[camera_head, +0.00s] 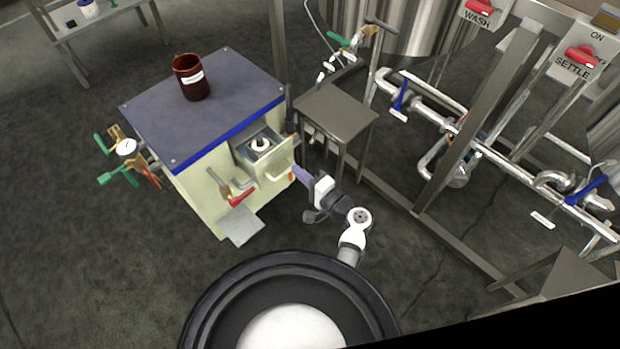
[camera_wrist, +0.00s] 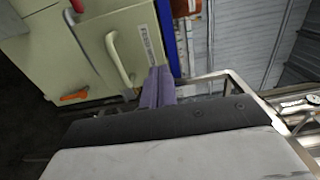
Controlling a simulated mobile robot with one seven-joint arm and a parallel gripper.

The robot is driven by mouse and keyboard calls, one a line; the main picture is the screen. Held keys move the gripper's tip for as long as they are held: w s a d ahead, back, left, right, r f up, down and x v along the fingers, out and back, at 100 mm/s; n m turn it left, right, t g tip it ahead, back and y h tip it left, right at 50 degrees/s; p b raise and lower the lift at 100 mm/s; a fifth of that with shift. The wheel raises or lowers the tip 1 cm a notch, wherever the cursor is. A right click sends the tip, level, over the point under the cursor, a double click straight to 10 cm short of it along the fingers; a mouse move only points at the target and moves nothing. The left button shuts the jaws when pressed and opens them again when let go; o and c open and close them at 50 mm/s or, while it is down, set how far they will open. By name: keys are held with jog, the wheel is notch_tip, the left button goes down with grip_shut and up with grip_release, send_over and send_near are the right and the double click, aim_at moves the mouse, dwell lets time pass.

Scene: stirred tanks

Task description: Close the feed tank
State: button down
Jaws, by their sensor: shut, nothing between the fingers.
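The feed tank (camera_head: 276,170) is a cream drawer-like box on the front of a cream cabinet with a grey top (camera_head: 205,100). It stands out from the cabinet with its inside showing, and a round white part (camera_head: 260,144) sits in it. In the wrist view its front panel (camera_wrist: 125,40) carries a curved pale handle (camera_wrist: 118,60) and a label starting "FEED". My gripper (camera_head: 300,175) is shut and empty, just right of this front. Its purple fingers (camera_wrist: 157,86) show close to the panel's labelled edge; I cannot tell whether they touch it.
A brown labelled mug (camera_head: 190,77) stands on the cabinet top. A red-handled lever (camera_head: 241,196) is left of the feed tank. A grey metal stand (camera_head: 337,115) is close behind my gripper; pipes with blue valve handles (camera_head: 401,100) fill the right. Floor in front is clear.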

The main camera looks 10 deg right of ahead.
jog(key=p+x, duration=0.1)
jog(key=x, duration=0.6)
jog(key=shift+w, duration=0.15)
jog(key=shift+a, duration=0.15)
jog(key=b+x, duration=0.3)
jog(key=x, duration=0.5)
jog(key=shift+w+f+b, duration=0.15)
jog(key=shift+f+b, duration=0.05)
jog(key=shift+b, duration=0.2)
jog(key=shift+w+a+r, duration=0.15)
jog(key=shift+a, duration=0.05)
